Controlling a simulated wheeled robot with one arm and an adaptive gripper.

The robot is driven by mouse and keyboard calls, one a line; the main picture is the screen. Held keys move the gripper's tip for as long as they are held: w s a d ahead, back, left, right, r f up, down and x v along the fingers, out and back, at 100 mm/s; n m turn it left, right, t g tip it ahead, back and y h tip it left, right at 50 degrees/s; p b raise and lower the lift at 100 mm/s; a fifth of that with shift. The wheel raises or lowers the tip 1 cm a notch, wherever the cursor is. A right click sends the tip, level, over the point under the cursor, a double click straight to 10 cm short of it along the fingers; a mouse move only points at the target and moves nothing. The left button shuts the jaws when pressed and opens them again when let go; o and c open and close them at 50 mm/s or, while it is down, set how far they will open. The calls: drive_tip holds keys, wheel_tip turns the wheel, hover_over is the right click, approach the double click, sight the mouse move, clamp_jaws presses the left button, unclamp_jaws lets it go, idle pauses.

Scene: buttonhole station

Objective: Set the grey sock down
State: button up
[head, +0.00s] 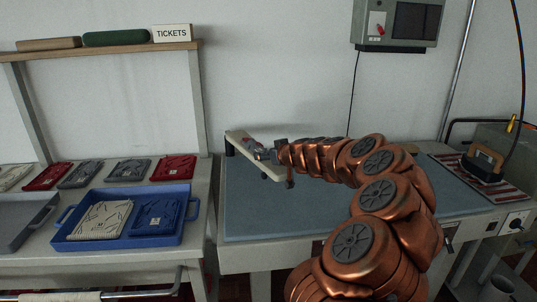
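My gripper (264,153) is at the far end of my copper-coloured arm, over a narrow cream board (258,163) that stands raised above the blue-grey worktop. The gripper is small and partly hidden by my arm, so I cannot tell whether its fingers are open or shut, or whether they hold anything. I cannot pick out a grey sock for certain. Two grey folded pieces lie on the left table: a darker one (82,174) and a lighter one (127,171), both well away from my gripper.
A blue tray (115,246) on the left table holds a cream and a blue folded piece. A grey tray (22,240) is beside it. The worktop (260,220) has bare room in front of the board. An iron-like tool (484,164) rests on a striped mat at right.

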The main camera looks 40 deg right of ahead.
drive_tip(key=shift+f, duration=0.15)
drive_tip(key=o, duration=0.9)
drive_tip(key=shift+o, duration=0.2)
drive_tip(key=shift+r, duration=0.25)
drive_tip(key=shift+s+a, duration=0.1)
drive_tip(key=shift+s, duration=0.3)
drive_tip(key=b+v, duration=0.2)
drive_tip(key=v, duration=0.9)
drive_tip(key=shift+r, duration=0.2)
